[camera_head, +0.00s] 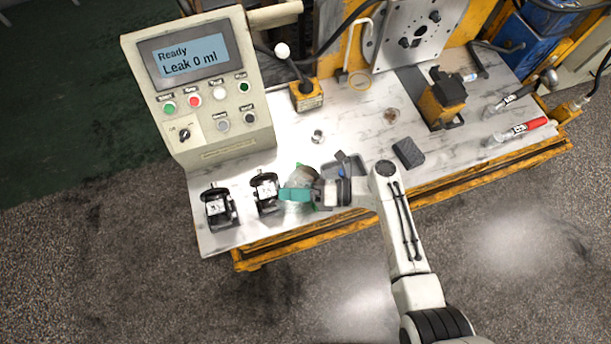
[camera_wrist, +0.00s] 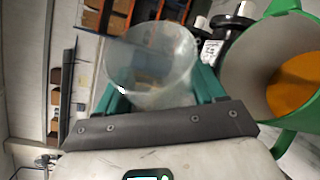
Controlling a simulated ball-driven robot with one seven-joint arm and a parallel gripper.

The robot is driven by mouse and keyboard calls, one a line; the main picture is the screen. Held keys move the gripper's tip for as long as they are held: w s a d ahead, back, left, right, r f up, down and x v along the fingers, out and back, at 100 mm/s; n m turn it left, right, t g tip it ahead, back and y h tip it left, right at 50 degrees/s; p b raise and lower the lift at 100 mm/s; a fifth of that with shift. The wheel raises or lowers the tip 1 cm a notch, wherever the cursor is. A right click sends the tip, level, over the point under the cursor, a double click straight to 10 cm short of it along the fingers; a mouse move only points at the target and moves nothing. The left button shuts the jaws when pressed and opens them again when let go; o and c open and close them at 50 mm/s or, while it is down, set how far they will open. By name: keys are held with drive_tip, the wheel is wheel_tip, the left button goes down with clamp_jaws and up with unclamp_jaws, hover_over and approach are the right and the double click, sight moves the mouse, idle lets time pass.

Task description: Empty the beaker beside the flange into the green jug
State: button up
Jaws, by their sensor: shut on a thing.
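My gripper (camera_head: 296,194) is shut on a clear beaker (camera_wrist: 150,62), which sits between its teal fingers in the wrist view. The beaker looks tilted. Its contents are hard to make out, with only a faint tint near its lower part. The green jug (camera_wrist: 284,78) is close beside the beaker on the right of the wrist view. Its mouth faces the camera and orange liquid shows inside. In the head view the jug (camera_head: 302,177) is at the bench's front edge, partly hidden by my gripper. The flange plate (camera_head: 418,36) is on the yellow machine at the back.
Two black labelled units (camera_head: 217,206) stand left of my gripper. A control box (camera_head: 205,85) reads "Ready, Leak 0 ml". A grey tray (camera_head: 343,168) and a dark block (camera_head: 408,152) lie to the right. The middle of the bench is mostly clear.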

drive_tip(key=shift+r+n+h, duration=0.15)
drive_tip(key=shift+n+h, duration=0.15)
drive_tip(key=shift+n, duration=0.4)
wheel_tip(320, 180, up, 2)
drive_tip(key=n+t+h, duration=0.1)
drive_tip(key=n, duration=0.2)
drive_tip(key=shift+w+h, duration=0.15)
drive_tip(key=shift+h, duration=0.25)
drive_tip(key=shift+w+d+f+n+t+h, duration=0.15)
drive_tip(key=shift+w+n+t+h, duration=0.1)
drive_tip(key=shift+n, duration=0.35)
drive_tip(key=shift+w+d+f+n+t+h, duration=0.15)
drive_tip(key=shift+n+t+h, duration=0.1)
drive_tip(key=shift+n, duration=0.35)
